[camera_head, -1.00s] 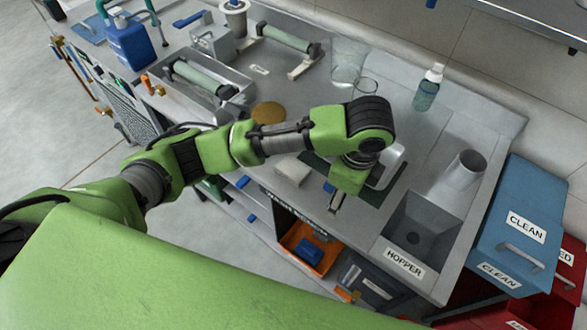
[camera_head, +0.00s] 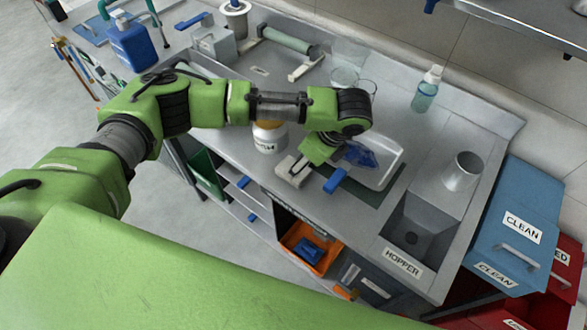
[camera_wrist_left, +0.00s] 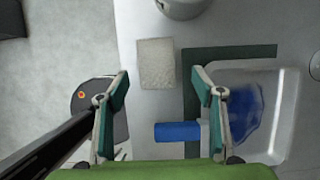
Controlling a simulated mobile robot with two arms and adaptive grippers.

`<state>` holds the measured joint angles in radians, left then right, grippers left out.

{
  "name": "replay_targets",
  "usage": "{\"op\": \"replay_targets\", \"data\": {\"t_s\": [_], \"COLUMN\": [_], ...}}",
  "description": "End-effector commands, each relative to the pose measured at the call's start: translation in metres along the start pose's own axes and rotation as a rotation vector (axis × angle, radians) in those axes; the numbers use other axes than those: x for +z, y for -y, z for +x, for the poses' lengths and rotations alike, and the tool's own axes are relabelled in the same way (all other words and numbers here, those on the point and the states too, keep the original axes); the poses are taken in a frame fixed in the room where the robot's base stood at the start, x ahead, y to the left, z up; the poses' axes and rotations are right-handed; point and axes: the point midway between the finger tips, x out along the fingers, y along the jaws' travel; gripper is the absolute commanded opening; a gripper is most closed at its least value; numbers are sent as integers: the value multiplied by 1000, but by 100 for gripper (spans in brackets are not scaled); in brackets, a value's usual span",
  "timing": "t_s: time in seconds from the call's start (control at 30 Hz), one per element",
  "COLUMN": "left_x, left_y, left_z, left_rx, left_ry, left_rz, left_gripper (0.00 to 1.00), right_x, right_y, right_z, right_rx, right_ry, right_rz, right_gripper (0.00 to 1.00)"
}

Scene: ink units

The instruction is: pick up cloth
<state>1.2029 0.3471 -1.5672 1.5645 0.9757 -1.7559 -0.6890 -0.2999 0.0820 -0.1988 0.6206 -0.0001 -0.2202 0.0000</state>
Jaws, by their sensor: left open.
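The cloth looks like a pale beige folded rectangle (camera_head: 294,180) lying flat on the grey bench near its front edge. In the left wrist view the cloth (camera_wrist_left: 156,64) lies between and just beyond the two fingertips, with its woven surface facing me. My left gripper (camera_head: 299,165) is open and empty, over the cloth in the head view; its fingers cover part of it. It also shows in the left wrist view (camera_wrist_left: 160,72), one finger on each side of the cloth. I cannot tell its exact height above the cloth. My right gripper is not in view.
Right of the cloth are a blue-handled tool (camera_head: 335,181) and a white tray (camera_head: 390,172) with blue in it, on a dark mat. A labelled white jar (camera_head: 268,137) stands behind the cloth. The sink (camera_head: 422,224) is at right, a bottle (camera_head: 427,90) at the back.

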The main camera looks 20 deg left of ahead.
Motion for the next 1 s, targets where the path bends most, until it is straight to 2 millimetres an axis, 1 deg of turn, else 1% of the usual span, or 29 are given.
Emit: {"op": "replay_targets", "data": {"t_s": [0.13,0.27,0.3,0.4,0.5,0.67,0.7,0.77,0.8,0.83,1.0], "left_x": [3,7,5,4,4,4,4,4,4,4,4], "left_y": [-4,-7,-7,-6,-6,-6,-6,-6,-6,-6,-6], "left_z": [12,31,38,49,53,53,53,53,53,53,53], "left_rx": [4,3,3,2,0,0,0,0,0,0,0], "left_ry": [1,1,1,0,-1,-1,-1,-1,-1,-1,0], "left_rz": [0,0,0,0,1,1,1,1,1,1,1], "left_gripper": [61,61,61,61,61,61,56,40,30,23,23], "right_x": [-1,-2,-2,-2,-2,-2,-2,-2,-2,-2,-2], "right_y": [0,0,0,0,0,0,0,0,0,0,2], "right_z": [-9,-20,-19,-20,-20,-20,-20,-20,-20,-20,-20], "right_rx": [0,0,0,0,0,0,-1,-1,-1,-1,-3], "right_ry": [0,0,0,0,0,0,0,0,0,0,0], "right_rz": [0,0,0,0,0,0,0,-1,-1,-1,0], "right_gripper": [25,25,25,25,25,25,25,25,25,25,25]}}
